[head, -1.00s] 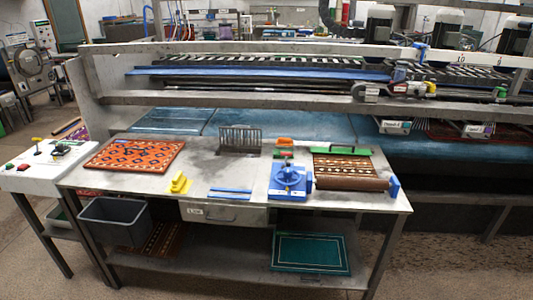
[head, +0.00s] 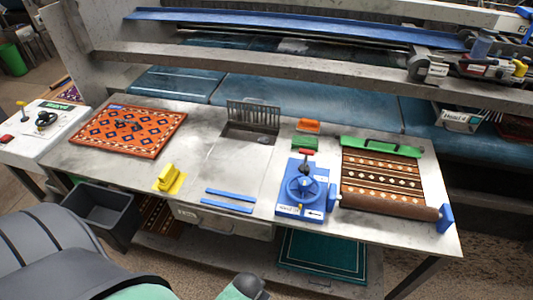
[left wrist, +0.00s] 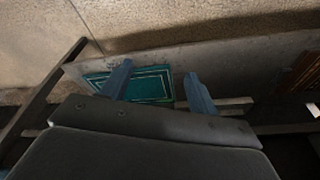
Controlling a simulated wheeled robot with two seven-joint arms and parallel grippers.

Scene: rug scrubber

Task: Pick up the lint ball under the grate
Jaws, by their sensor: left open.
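The metal grate (head: 253,113) stands upright at the back of the steel table, along the far edge of a dark recess (head: 238,131). A small greyish lump (head: 262,139), perhaps the lint ball, shows at the recess's near right side; it is too small to be sure. In the left wrist view my left gripper (left wrist: 158,85) has its two blue-grey fingers apart with nothing between them, over the low shelf and floor, away from the grate. Parts of my own arm show at the bottom of the head view. My right gripper is not in view.
On the table are a patterned orange rug (head: 130,130), a yellow scrubber (head: 169,178), blue strips (head: 230,200), a blue device (head: 304,188) and a rolled brown rug (head: 385,180). A grey bin (head: 100,212) stands at left.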

